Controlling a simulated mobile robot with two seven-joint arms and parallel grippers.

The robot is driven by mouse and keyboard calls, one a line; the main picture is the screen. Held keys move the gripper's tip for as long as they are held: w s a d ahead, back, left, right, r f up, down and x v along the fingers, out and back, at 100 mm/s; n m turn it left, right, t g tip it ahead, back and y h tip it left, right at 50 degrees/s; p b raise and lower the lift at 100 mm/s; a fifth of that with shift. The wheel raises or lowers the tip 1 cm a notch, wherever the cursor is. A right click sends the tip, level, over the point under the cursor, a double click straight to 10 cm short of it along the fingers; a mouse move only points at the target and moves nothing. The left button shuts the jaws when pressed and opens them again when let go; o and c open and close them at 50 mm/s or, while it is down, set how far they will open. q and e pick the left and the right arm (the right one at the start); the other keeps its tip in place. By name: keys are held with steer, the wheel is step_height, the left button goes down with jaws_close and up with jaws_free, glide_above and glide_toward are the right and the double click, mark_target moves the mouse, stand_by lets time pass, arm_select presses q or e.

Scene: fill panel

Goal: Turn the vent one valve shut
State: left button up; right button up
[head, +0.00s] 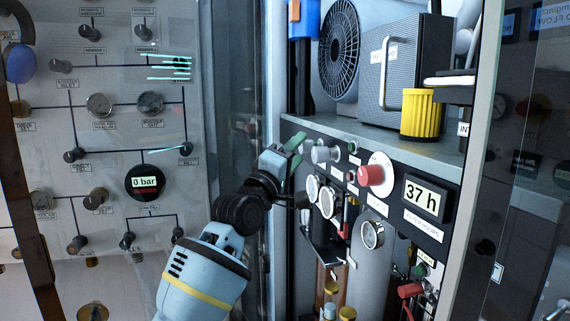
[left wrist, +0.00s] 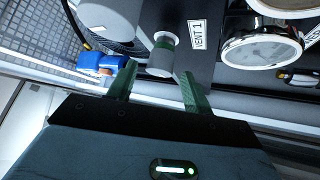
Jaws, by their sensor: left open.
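The vent one valve is a small grey knob (left wrist: 160,62) with a green band, on the dark panel beside a "VENT 1" label (left wrist: 198,34) in the left wrist view. My left gripper (left wrist: 160,76) is open, with one green finger on each side of the knob's near end. I cannot tell whether either finger touches it. In the head view my left gripper (head: 292,154) is at the panel's upper left corner, and it hides most of that spot. My right gripper is not in view.
A fan (head: 339,50) and a yellow ribbed cylinder (head: 421,113) stand on the shelf above. A clear pane (head: 235,130) stands left of my arm.

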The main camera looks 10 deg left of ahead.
arm_select(q)
steer(key=v, duration=0.5)
steer(key=shift+s, duration=0.1)
stand_by(0.3)
